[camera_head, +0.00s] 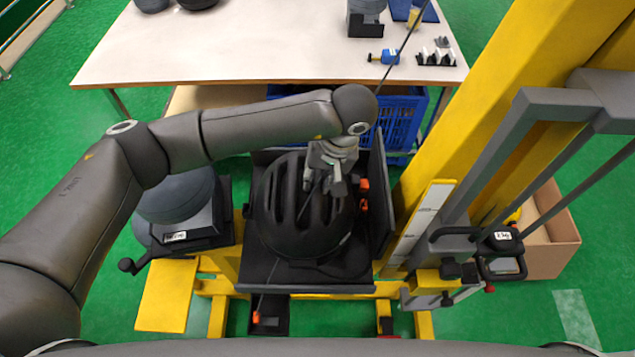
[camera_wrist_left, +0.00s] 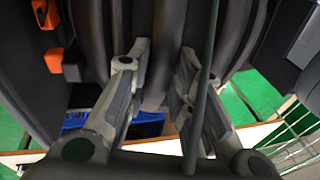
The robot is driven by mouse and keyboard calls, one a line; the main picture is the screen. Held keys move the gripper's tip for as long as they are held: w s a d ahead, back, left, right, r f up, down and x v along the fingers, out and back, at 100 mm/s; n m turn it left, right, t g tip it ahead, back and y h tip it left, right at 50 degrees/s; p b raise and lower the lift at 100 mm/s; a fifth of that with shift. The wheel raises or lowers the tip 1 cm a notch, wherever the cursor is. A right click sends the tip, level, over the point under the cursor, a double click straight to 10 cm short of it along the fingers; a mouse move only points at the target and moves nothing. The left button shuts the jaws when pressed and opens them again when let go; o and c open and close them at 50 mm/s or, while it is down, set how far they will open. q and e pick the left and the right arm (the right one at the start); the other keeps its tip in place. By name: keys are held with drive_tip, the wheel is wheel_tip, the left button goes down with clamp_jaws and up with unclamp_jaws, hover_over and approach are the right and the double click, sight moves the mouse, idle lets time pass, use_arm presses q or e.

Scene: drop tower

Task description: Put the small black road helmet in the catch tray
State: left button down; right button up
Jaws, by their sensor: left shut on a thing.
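The black road helmet (camera_head: 290,215), with long vent slots, is within the outline of the dark catch tray (camera_head: 350,270), between its side walls. I cannot tell whether it rests on the tray floor or hangs just above it. My left gripper (camera_head: 326,190) is over the helmet's upper right part and is shut on it. In the left wrist view my left gripper's fingers (camera_wrist_left: 160,95) are on either side of a rib of the helmet (camera_wrist_left: 155,40). My right gripper is not in view.
A yellow column (camera_head: 465,120) and grey frame stand right of the tray. A grey rounded object on a dark stand (camera_head: 180,215) is on the left. A blue crate (camera_head: 400,120) is behind, under a white table (camera_head: 250,45). A cardboard box (camera_head: 555,235) is at right.

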use_arm(q)
wheel_tip(320, 180, down, 4)
drive_tip(key=shift+r+p, duration=0.15)
drive_tip(key=shift+p, duration=0.4)
drive_tip(key=shift+f+b, duration=0.2)
drive_tip(key=shift+b, duration=0.1)
drive_tip(key=c, duration=1.3)
unclamp_jaws()
drive_tip(key=shift+r, duration=0.1)
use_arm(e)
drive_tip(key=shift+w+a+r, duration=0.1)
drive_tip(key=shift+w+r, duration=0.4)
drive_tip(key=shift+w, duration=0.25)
use_arm(q)
drive_tip(key=shift+r, duration=0.25)
drive_tip(key=shift+b+v, duration=2.05)
drive_tip(key=shift+v, duration=3.85)
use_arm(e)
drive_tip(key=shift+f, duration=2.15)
